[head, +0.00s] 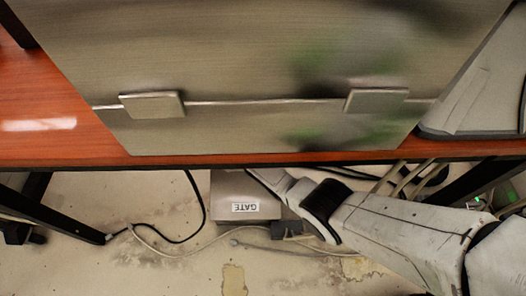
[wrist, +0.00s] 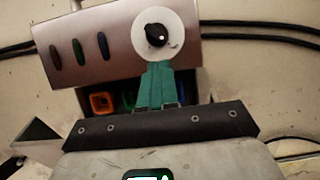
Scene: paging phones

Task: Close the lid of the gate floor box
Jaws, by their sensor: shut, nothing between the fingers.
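The gate floor box (head: 258,192) is a grey metal box on the floor under the table's front edge in the head view, with a white "GATE" label (head: 245,207) upside down. The wrist view shows a metal panel (wrist: 105,62) with coloured slots and a black knob (wrist: 155,36) on a white disc. Orange (wrist: 102,102), green and blue sockets show below the panel, partly hidden by my gripper. I cannot tell the lid's angle. My gripper (wrist: 160,66) has teal fingers, shut and empty, in front of the panel; contact is unclear. In the head view my arm reaches to the box's right side.
The red-brown table (head: 40,110) overhangs the box and hides its far part. A large metal panel with two clips (head: 152,105) lies above it. Black and pale cables (head: 165,247) run across the floor, and a dark table leg (head: 55,212) stands at left.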

